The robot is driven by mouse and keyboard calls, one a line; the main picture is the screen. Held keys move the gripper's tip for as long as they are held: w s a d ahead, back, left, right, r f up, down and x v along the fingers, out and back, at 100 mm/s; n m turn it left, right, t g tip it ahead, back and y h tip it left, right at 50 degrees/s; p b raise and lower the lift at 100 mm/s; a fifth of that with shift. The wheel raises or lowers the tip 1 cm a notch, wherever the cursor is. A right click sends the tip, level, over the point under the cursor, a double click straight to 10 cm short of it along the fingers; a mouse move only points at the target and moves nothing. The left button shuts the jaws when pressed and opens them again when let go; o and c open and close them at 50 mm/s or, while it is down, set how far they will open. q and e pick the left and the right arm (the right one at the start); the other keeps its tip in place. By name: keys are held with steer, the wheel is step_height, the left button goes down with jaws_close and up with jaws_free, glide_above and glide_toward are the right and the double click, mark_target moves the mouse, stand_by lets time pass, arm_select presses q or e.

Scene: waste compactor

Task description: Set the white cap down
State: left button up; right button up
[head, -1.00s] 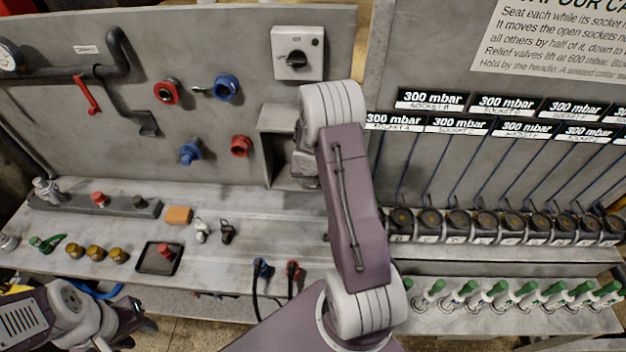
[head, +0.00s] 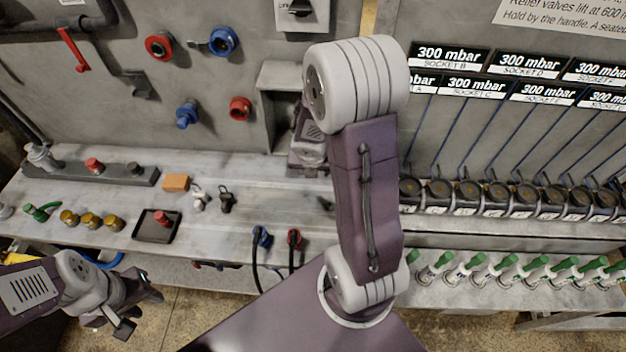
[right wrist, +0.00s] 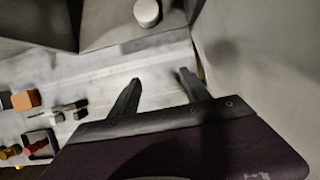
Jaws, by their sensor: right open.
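A white round cap-like piece (right wrist: 146,12) shows at the top of the right wrist view, against a grey surface beyond my fingertips. My right gripper (right wrist: 160,75) is open, with its two dark fingers apart and nothing between them. The white piece is apart from the fingers. In the head view my right arm hides most of the right gripper and the white piece, by the grey open-fronted box (head: 284,75). My left gripper (head: 138,310) is low at the left, in front of the bench edge, with its fingers apart and empty.
The bench (head: 270,200) holds an orange block (head: 176,183), small white and black fittings, brass caps and a black tray (head: 140,226). Blue and red plugs with cables (head: 276,238) hang at its front edge. Several green-topped bottles (head: 480,266) stand at the right.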

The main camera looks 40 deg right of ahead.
steer(key=s+a+m+y, duration=0.1)
steer(key=s+a+m, duration=0.2)
steer(key=m, duration=0.6)
steer(key=s+a+r+m+g+y, duration=0.1)
steer(key=s+a+m, duration=0.2)
steer(key=a+m, duration=0.3)
steer(key=s+a+m+g+y, duration=0.1)
steer(key=s+a+m, duration=0.2)
steer(key=m, duration=1)
steer(key=shift+a+r, duration=0.15)
steer(key=shift+a, duration=0.7)
